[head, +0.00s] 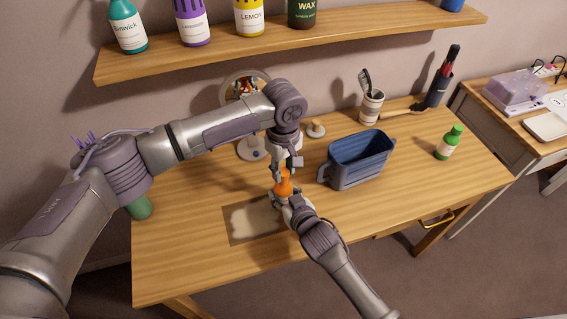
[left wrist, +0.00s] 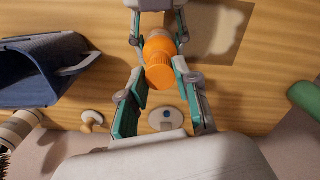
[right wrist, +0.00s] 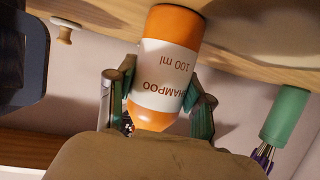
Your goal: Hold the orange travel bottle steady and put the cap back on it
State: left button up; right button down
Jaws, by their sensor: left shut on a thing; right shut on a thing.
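The orange travel bottle (head: 284,188) is upright above the wooden table, near the back edge of a mat. Its white label reads SHAMPOO 100 ml, upside down in the right wrist view (right wrist: 165,75). My right gripper (right wrist: 158,100) is shut on the bottle's sides. The ribbed orange cap (left wrist: 162,74) is at the top of the bottle in the left wrist view, directly over its orange shoulder (left wrist: 157,46). My left gripper (left wrist: 163,85) is shut on the cap from above. Whether the cap is seated on the neck or just above it cannot be told.
A blue bin (head: 358,160) stands right of the bottle. The mat (head: 250,220) lies left of it. A round mirror (head: 245,88) and small knob (head: 316,129) are behind. A green bottle (head: 449,142) stands far right; a shelf (head: 300,45) hangs above.

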pick_arm(q)
jog(key=shift+f, duration=0.35)
jog(key=shift+f, duration=0.6)
dwell(0.3)
